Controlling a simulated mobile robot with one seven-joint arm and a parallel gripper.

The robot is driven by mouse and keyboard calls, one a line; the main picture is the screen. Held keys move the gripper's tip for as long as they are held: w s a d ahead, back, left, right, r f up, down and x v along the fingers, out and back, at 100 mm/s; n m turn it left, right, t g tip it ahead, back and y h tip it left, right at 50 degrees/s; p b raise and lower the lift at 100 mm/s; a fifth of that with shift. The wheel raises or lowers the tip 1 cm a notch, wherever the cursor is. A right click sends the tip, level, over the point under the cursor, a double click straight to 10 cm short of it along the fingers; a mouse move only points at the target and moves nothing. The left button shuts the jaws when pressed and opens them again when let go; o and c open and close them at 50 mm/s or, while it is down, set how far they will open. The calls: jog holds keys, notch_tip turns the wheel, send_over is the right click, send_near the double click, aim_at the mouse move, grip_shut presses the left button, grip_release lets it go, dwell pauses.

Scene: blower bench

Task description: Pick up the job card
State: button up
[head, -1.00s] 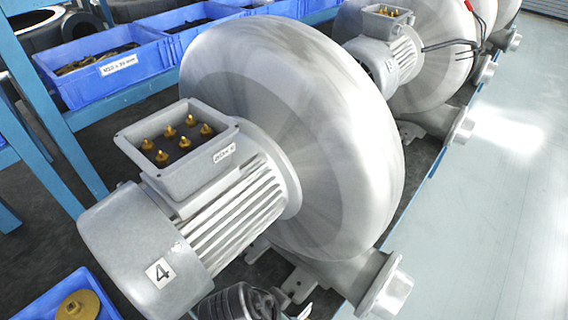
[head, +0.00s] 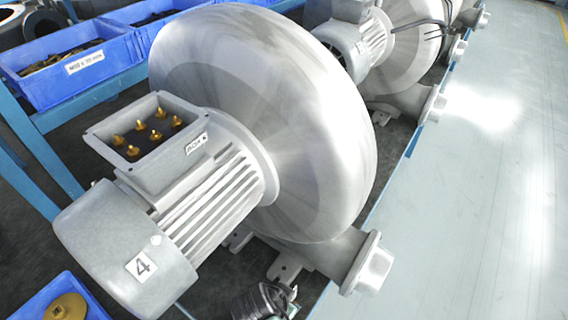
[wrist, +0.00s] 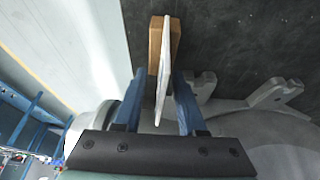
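In the wrist view, my gripper (wrist: 160,80) has its two blue fingers apart, one on each side of a thin white card (wrist: 163,60), seen nearly edge-on. This looks like the job card. It stands by a small wooden block (wrist: 155,45), which seems to hold it. I see gaps between the card and both fingers, so the card is not gripped. In the head view, a dark, partly cut-off shape at the bottom edge appears to be the end of my arm. The card cannot be made out clearly there.
A large grey blower (head: 270,120) with a motor marked 4 (head: 142,265) fills the head view. More blowers (head: 400,50) stand behind it. Blue bins (head: 70,65) sit at the upper left, and another bin (head: 40,298) at the lower left. Pale floor (head: 480,200) lies clear at the right.

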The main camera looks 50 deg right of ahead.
jog(key=shift+f, duration=0.1)
jog(key=shift+c, duration=0.2)
grip_shut()
dwell(1.5)
